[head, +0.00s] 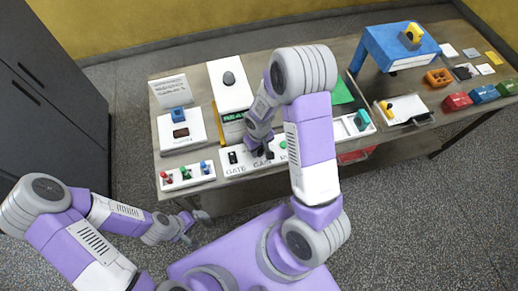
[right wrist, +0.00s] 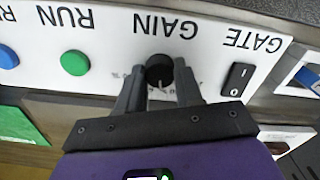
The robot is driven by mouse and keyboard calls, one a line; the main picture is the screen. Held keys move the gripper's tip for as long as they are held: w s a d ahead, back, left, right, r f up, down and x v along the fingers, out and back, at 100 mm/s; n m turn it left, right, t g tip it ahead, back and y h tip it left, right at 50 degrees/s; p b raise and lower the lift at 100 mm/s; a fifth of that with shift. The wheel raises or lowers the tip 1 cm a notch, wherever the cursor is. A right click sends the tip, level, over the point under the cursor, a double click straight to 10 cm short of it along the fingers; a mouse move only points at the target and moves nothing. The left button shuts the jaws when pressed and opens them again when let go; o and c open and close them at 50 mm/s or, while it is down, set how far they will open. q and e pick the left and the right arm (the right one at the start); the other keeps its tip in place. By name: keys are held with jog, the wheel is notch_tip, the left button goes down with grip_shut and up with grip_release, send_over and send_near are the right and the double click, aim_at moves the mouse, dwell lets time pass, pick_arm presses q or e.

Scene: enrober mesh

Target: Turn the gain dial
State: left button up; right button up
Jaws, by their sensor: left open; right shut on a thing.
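The gain dial (right wrist: 159,68) is a round black knob with a pale pointer mark, on a white panel (right wrist: 225,65) lettered GATE, GAIN and RUN. My right gripper (right wrist: 158,88) is shut on the dial, one grey finger on each side of it. In the head view, my right gripper (head: 260,148) reaches down to the panel (head: 235,168), and the dial is mostly hidden behind it. My left gripper (head: 187,233) is open and empty, in front of the table and low at the left.
A black rocker switch (right wrist: 238,78) sits beside the dial under GATE. A green button (right wrist: 75,62) and a blue button (right wrist: 8,57) are on the other side. A panel with red, green and blue levers (head: 187,175) stands at the table's left front.

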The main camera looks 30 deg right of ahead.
aim_at(259, 151)
jog(key=shift+n, duration=0.9)
jog(key=o, duration=1)
jog(key=shift+o, duration=0.2)
jog(key=shift+r, duration=0.1)
notch_tip(259, 151, up, 8)
jog(key=shift+f, duration=0.25)
jog(key=shift+s+f, duration=0.1)
